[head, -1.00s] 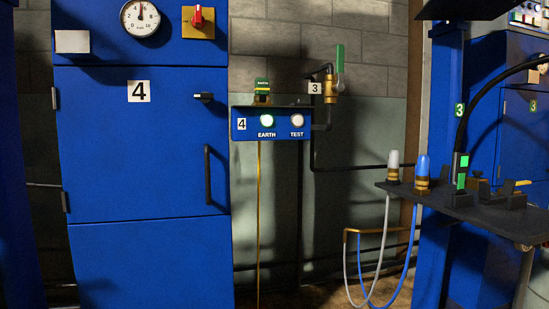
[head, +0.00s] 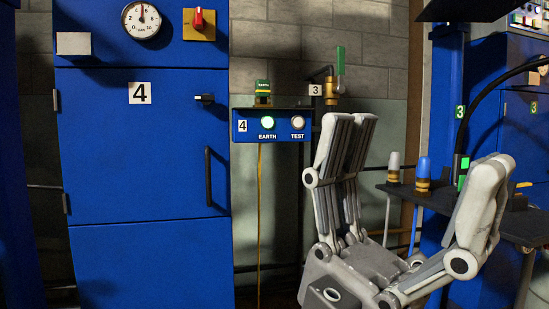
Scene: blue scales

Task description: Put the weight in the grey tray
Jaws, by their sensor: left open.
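My left gripper (head: 425,142) is in the right half of the head view, its fingers pointing up and spread wide apart. I cannot make out the weight or the grey tray in this view. My right gripper is not in view.
A blue cabinet (head: 140,165) marked 4 has a gauge (head: 141,20), a red switch (head: 198,20) and a black handle (head: 208,177). Right of it is a blue EARTH/TEST box (head: 283,123). A green-handled valve (head: 340,75) is behind my gripper. White (head: 394,168) and blue (head: 423,174) plugs stand on the shelf.

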